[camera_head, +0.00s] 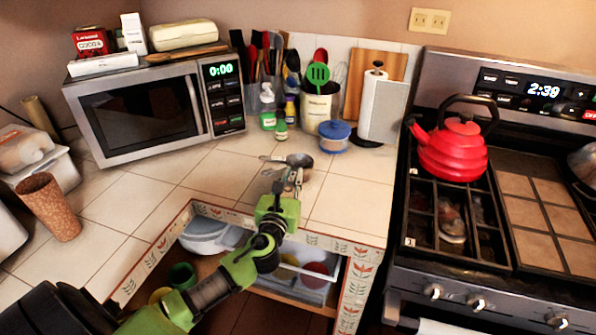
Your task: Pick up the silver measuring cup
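The silver measuring cup (300,160) is a small round metal cup on the white tiled counter, near the front edge of the corner section. A thin handle seems to run from it to the left. My green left gripper (289,178) reaches in from the lower left, over the counter's front edge. Its fingertips are just in front of the cup and overlap its lower side in the camera_head view. Whether they touch it, and how far apart they are, is too small to tell. My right gripper is out of view.
A blue-lidded jar (335,136), a utensil crock (317,106) and small green bottles (268,107) stand behind the cup. A microwave (150,108) is at left. A stove with a red kettle (453,148) is at right. An open cabinet is below the counter. Tiles beside the cup are clear.

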